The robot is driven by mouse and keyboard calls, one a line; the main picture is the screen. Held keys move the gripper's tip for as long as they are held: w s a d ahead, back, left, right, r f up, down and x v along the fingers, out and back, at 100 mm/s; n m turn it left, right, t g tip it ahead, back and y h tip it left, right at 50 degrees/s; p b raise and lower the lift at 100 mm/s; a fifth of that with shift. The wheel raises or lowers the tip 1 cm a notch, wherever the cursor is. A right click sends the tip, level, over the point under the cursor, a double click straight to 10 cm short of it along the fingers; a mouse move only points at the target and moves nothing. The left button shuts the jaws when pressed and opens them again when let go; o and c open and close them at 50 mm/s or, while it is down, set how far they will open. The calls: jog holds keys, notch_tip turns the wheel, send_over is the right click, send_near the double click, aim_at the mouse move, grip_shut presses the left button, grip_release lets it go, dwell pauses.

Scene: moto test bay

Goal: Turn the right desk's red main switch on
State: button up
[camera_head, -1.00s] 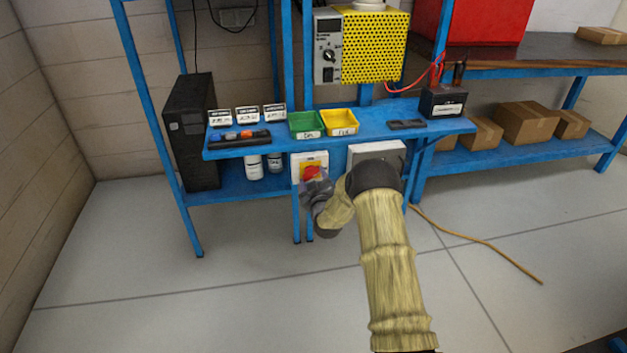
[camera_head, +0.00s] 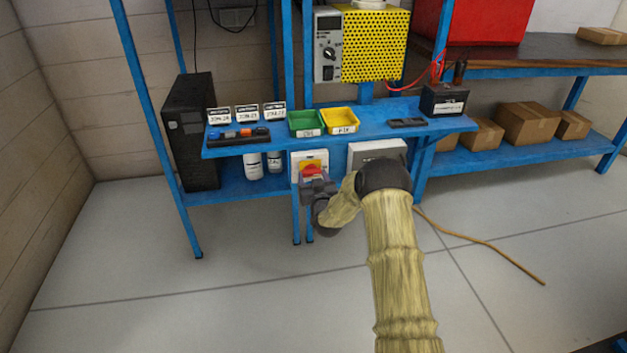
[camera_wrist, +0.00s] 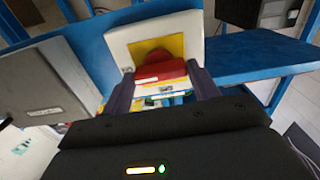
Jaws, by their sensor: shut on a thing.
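The red main switch (camera_head: 311,170) sits on a yellow plate on a white box (camera_head: 297,168) below the front edge of the blue desk (camera_head: 380,128). In the wrist view the red switch handle (camera_wrist: 161,72) lies between the two dark fingers of my gripper (camera_wrist: 163,88), with the yellow and white plate behind it. My gripper (camera_head: 317,187) is shut on the red handle. The lower part of the plate is partly hidden by the fingers. The wrist view appears rolled, so I cannot tell the handle's on or off position.
A grey box (camera_head: 377,150) is mounted right of the switch, close to my arm. Green (camera_head: 305,123) and yellow (camera_head: 340,120) bins stand on the desk above. A blue desk leg (camera_head: 297,215) runs down below the switch. The floor in front is clear except for a cable (camera_head: 480,240).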

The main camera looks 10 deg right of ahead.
dwell(0.5)
jog(key=o, duration=1)
jog(key=shift+s, duration=0.15)
jog(key=s+p, duration=0.1)
jog(key=s, duration=1.6)
jog(key=shift+s+p, duration=0.1)
jog(key=shift+p, duration=0.25)
